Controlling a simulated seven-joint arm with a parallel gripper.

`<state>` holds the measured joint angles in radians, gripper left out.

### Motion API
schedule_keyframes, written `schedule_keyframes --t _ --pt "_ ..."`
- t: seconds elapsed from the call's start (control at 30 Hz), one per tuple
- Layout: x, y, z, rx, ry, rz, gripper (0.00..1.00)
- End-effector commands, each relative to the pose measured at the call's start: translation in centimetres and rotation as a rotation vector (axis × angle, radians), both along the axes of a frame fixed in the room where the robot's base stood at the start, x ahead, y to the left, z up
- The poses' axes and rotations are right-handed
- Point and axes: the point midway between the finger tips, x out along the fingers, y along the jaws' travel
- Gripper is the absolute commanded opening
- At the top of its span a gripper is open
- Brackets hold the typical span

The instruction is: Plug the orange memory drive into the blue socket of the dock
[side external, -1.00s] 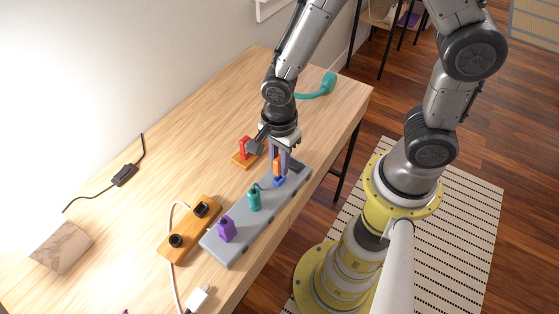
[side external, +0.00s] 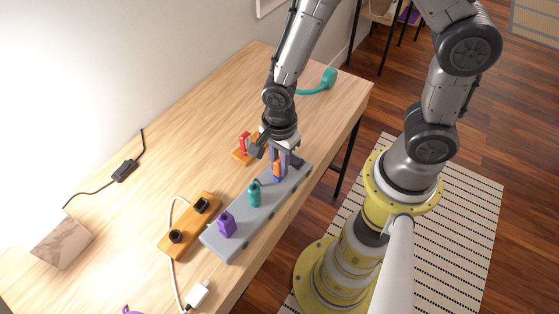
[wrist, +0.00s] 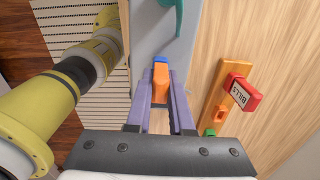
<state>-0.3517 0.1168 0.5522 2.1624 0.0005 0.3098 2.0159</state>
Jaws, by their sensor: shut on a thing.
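The grey dock (side external: 238,232) lies along the table's front edge. A purple drive (side external: 227,223) and a teal drive (side external: 254,194) stand upright in it. My gripper (side external: 277,168) is over the dock's far end, its purple fingers shut on the orange memory drive (side external: 277,171). The drive is upright, directly above the blue socket (side external: 278,180), and its lower end meets the blue. In the wrist view, the orange drive (wrist: 161,88) sits between the fingertips (wrist: 161,78), with blue (wrist: 161,60) showing just past it. How deep it sits is hidden.
A red block (side external: 244,144) marked BILLS stands on an orange base (side external: 240,158) behind the dock. An orange strip with black knobs (side external: 188,228) and a white cable plug (side external: 197,295) lie left of the dock. A teal item (side external: 329,78) lies at the far end. The table's middle is clear.

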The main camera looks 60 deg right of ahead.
Motion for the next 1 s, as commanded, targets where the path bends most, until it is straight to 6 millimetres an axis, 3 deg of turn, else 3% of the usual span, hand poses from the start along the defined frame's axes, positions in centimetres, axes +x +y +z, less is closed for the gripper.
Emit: schedule_keyframes --t 0.07,0.1,0.27,0.67,0.77,1.0 --pt "0.0 0.0 -0.2 -0.001 0.001 0.0 0.0" --pt "0.0 0.0 -0.2 0.0 0.001 0.0 0.27" --pt "0.0 0.0 -0.2 0.0 0.0 0.0 0.55" --pt "0.1 0.0 0.6 0.001 -0.003 0.0 0.55" --pt "0.1 0.0 1.9 0.002 -0.005 0.0 0.55" --pt "0.2 0.1 7.1 0.003 -0.008 0.0 0.55"
